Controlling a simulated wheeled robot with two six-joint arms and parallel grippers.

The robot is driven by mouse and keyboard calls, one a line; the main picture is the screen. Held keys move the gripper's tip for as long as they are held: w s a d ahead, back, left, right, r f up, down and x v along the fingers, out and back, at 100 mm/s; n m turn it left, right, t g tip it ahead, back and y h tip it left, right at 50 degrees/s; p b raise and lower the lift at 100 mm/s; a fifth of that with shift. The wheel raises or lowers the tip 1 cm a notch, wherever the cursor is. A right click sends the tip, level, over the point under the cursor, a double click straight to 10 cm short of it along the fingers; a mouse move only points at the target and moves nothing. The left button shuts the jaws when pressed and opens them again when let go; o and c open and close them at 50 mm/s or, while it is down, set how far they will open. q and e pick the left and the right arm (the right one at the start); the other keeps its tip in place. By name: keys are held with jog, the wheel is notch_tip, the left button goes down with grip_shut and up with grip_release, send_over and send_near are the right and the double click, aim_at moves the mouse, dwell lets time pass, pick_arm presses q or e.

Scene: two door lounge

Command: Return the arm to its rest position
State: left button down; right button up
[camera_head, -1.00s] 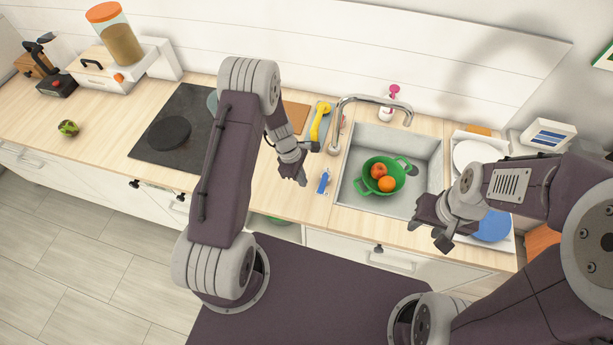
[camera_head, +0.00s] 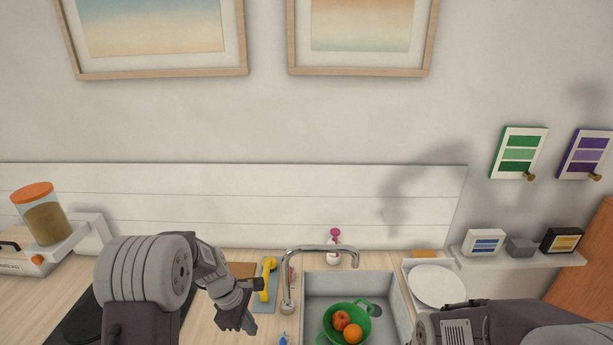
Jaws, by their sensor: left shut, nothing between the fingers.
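My left arm comes in at the lower left, and its gripper (camera_head: 243,322) is over the counter to the left of the sink. The left gripper is shut and empty, pointing down and to the right. My right arm (camera_head: 500,325) shows at the lower right edge; its gripper is not visible. A green colander (camera_head: 328,323) with an apple (camera_head: 341,319) and an orange (camera_head: 352,334) sits in the sink, apart from both arms.
The sink (camera_head: 394,306) has a chrome faucet (camera_head: 318,249) behind it. A yellow brush (camera_head: 266,280) lies near the left gripper. A white plate (camera_head: 437,285) stands to the right. A jar (camera_head: 41,215) is at the far left. Framed pictures (camera_head: 160,73) hang above.

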pick_arm(q)
jog(key=s+f+m+y+b, duration=0.1)
jog(key=s+f+m+b, duration=0.1)
jog(key=s+m, duration=0.5)
jog(key=s+f+m+y+b, duration=0.1)
jog(key=s+f+m+b, duration=0.1)
jog(key=s+m, duration=0.6)
jog(key=shift+a+m+b, duration=0.2)
jog(key=shift+m+b, duration=0.65)
jog(key=shift+m, duration=0.05)
pick_arm(e)
notch_tip(320, 180, down, 8)
jog(key=shift+f, duration=0.15)
pick_arm(q)
jog(key=shift+s, duration=0.25)
pick_arm(e)
jog(key=shift+s, duration=0.1)
pick_arm(q)
jog(key=shift+w+f, duration=0.1)
